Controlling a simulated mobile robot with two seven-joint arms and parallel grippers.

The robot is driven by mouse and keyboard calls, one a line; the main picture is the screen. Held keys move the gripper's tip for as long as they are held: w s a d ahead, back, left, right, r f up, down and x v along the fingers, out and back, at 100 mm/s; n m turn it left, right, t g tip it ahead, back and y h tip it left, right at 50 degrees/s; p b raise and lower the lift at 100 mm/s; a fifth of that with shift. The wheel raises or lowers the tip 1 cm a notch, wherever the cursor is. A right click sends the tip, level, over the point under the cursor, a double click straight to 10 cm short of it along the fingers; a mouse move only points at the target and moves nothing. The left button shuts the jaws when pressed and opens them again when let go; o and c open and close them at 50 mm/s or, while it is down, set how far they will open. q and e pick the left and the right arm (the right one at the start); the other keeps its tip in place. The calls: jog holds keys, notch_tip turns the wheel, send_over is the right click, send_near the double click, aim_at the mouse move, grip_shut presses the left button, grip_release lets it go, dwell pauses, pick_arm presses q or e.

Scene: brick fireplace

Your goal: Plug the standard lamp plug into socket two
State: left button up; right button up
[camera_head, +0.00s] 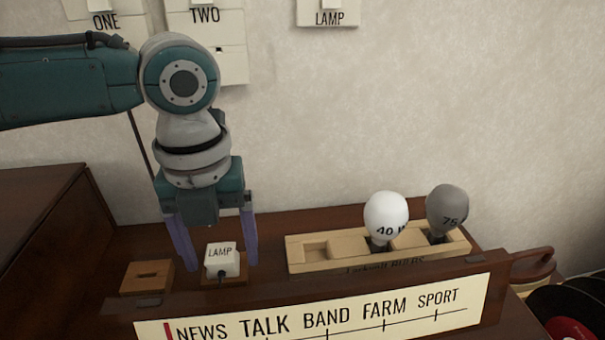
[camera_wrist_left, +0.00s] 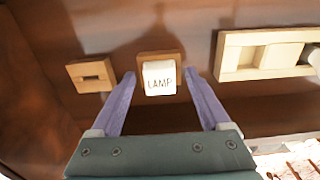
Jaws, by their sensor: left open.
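The white lamp plug (camera_head: 222,260), labelled LAMP, sits on a small wooden block (camera_head: 235,283) on top of the brown cabinet. It also shows in the left wrist view (camera_wrist_left: 159,78). My left gripper (camera_head: 212,262) is open, pointing down, with one purple finger on each side of the plug. Gaps show between the fingers and the plug in the left wrist view, where the fingertips (camera_wrist_left: 160,76) flank it. Socket two, a white wall plate (camera_head: 232,62) marked TWO, is on the wall behind, partly hidden by my left arm. My right gripper does not show.
An empty slotted wooden block (camera_head: 147,277) lies left of the plug. A wooden tray (camera_head: 300,265) to the right holds a white bulb (camera_head: 385,215) and a grey bulb (camera_head: 446,207). A radio dial panel (camera_head: 330,312) runs along the front.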

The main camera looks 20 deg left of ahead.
aim_at(220, 253)
pick_arm(q)
jog(key=shift+c, duration=0.2)
grip_shut()
dwell(0.4)
jog(key=shift+r, duration=0.15)
jog(key=shift+r+p, duration=2.85)
jog(key=shift+p, duration=0.65)
